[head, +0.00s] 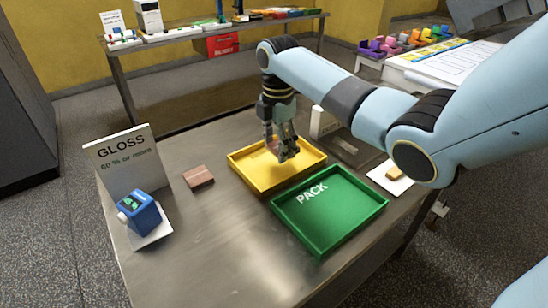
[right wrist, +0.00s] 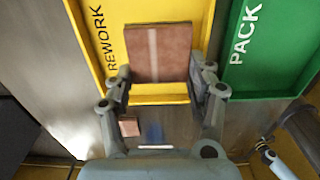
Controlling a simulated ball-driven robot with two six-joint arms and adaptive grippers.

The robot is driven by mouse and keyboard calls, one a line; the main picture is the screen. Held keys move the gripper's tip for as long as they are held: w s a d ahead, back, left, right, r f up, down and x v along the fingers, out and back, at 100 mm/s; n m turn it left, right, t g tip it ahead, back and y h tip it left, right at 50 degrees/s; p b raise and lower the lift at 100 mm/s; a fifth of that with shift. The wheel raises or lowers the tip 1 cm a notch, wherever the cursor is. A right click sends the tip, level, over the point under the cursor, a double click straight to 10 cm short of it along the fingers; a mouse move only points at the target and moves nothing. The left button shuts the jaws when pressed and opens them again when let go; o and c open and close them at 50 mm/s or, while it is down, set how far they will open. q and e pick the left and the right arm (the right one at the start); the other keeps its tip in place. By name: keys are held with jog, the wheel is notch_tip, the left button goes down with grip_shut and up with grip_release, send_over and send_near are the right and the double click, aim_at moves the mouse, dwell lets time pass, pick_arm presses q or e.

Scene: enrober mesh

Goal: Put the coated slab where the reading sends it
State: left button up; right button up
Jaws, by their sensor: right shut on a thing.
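My right gripper (head: 282,150) is shut on a brown slab with a pale stripe (right wrist: 157,52). It holds the slab over the yellow tray (head: 305,172), marked REWORK in the right wrist view (right wrist: 106,12). I cannot tell whether the slab touches the tray floor. A green tray marked PACK (head: 330,215) is beside the yellow one. A blue meter (head: 139,213) with green digits stands at the left; I cannot read the digits surely. A sign (head: 122,160) behind it says GLOSS and a percentage "or more". My left gripper is not in view.
Another brown slab (head: 198,177) lies on the metal table left of the yellow tray. A white block (head: 322,121) stands behind that tray. A small tan piece lies on a white card (head: 400,187) at the right. The table's front left is clear.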

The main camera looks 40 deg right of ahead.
aim_at(274, 167)
jog(key=shift+w+a+f, duration=0.15)
jog(key=shift+w+f, duration=0.25)
jog(key=shift+w, duration=0.1)
notch_tip(274, 167, down, 4)
jog(key=shift+r, duration=0.25)
jog(key=shift+f, duration=0.15)
jog(key=shift+f, duration=0.2)
jog(key=o, duration=1.3)
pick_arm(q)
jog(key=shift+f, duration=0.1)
